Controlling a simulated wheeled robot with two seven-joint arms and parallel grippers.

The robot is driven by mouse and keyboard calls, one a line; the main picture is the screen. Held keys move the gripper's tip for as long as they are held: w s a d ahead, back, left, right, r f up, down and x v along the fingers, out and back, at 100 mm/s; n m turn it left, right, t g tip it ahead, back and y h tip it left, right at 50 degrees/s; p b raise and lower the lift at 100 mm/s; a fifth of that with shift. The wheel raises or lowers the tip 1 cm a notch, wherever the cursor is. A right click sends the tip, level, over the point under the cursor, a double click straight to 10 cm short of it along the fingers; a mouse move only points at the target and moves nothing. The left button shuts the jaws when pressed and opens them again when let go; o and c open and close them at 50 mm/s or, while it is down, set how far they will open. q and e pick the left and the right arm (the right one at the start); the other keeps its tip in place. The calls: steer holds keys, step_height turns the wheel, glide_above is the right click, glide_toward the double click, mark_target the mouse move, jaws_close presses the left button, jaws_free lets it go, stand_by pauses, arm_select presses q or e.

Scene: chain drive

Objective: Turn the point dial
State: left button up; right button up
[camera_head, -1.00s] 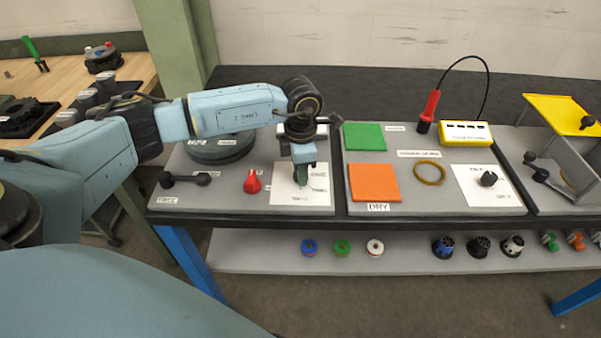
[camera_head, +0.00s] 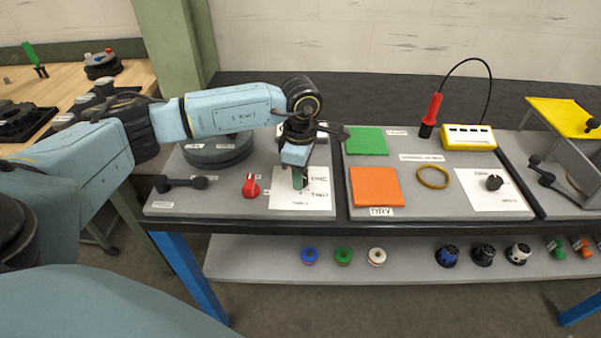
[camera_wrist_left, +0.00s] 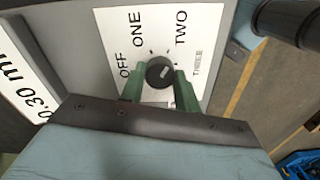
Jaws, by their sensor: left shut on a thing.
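The point dial is a round dark knob (camera_wrist_left: 159,73) with a light mark, on a white plate (camera_wrist_left: 203,21) lettered OFF, ONE, TWO and THREE in the left wrist view. The mark points to the upper right, roughly toward TWO; its exact setting is hard to tell. My left gripper (camera_wrist_left: 159,82) is shut on the dial, one green finger on each side. In the head view my left gripper (camera_head: 299,181) reaches down onto the white plate (camera_head: 318,203) and hides the dial. My right gripper is not in view.
A red knob (camera_head: 251,186) and a dark handle (camera_head: 181,184) lie left of the plate. An orange square (camera_head: 376,187), a green square (camera_head: 366,141) and a brass ring (camera_head: 432,177) are on the panel to the right. A yellow meter (camera_head: 468,137) stands behind.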

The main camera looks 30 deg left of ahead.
arm_select(q)
steer(key=o, duration=1)
steer(key=shift+c, duration=0.2)
steer(key=shift+r, duration=0.1)
step_height(320, 180, up, 13)
steer(key=shift+r+p, duration=0.15)
steer(key=shift+p, duration=0.15)
steer(key=shift+d, duration=0.1)
